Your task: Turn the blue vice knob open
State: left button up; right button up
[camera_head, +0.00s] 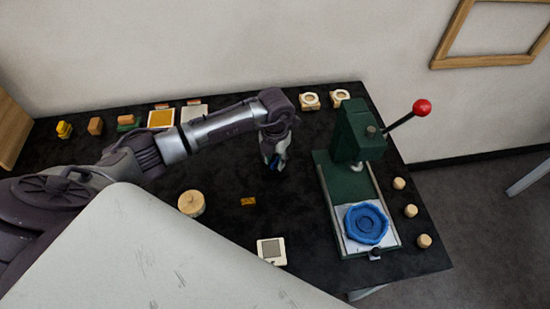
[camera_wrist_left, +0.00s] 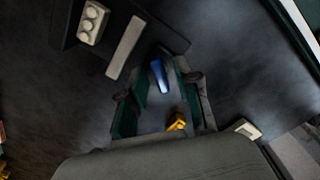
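My left gripper (camera_head: 275,162) hangs over the middle of the black table, pointing down. In the left wrist view its green-padded fingers (camera_wrist_left: 163,106) are apart. A small blue piece (camera_wrist_left: 158,76), which may be the vice knob, shows between them near the far end. A bit of blue (camera_head: 274,163) also shows at the fingertips in the head view. I cannot tell whether the fingers touch it, and no vice body is clear around it. A larger round blue object (camera_head: 366,223) lies on the plate of the green press, apart from my gripper. My right gripper is not in view.
The green press (camera_head: 357,135) with a red-balled lever (camera_head: 421,107) stands right of my gripper. A small orange piece (camera_head: 248,201), a round wooden piece (camera_head: 191,203) and a white square device (camera_head: 271,251) lie nearer. Several wooden knobs line the right edge.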

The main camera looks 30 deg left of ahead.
aim_at(275, 162)
pick_arm(q)
grip_shut()
jog(key=shift+n+b, duration=0.45)
jog(key=shift+n, duration=0.85)
jog(key=shift+o, duration=1.3)
grip_release()
notch_tip(275, 162, up, 12)
